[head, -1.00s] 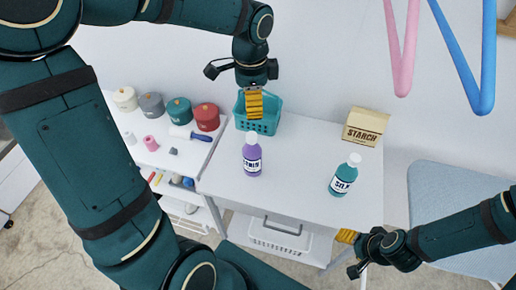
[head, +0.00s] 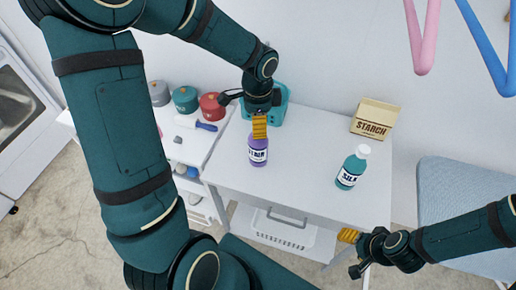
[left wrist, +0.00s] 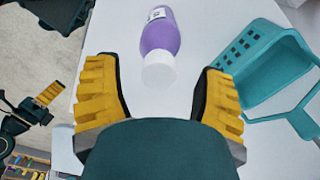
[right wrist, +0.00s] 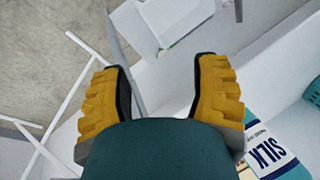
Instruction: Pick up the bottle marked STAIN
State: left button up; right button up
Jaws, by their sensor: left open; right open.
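The purple bottle marked STAIN (head: 258,152) stands upright on the white table (head: 305,190); its label is partly legible and its cap is hidden behind my left gripper in the head view. My left gripper (head: 260,128) is open over the bottle's top end. In the left wrist view the purple bottle (left wrist: 160,36) with its white cap (left wrist: 158,72) lies ahead, between the lines of the open, empty fingers (left wrist: 160,95). My right gripper (head: 348,236) is open and empty by the table's front edge.
A teal bottle marked SILK (head: 351,170) stands to the right, also in the right wrist view (right wrist: 272,150). A teal basket (head: 278,110) is close behind my left gripper. A STARCH box (head: 374,118) stands at the back right. Lidded canisters (head: 186,98) are at left.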

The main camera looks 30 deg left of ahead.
pick_arm(q)
jog(key=shift+f, duration=0.4)
grip_shut()
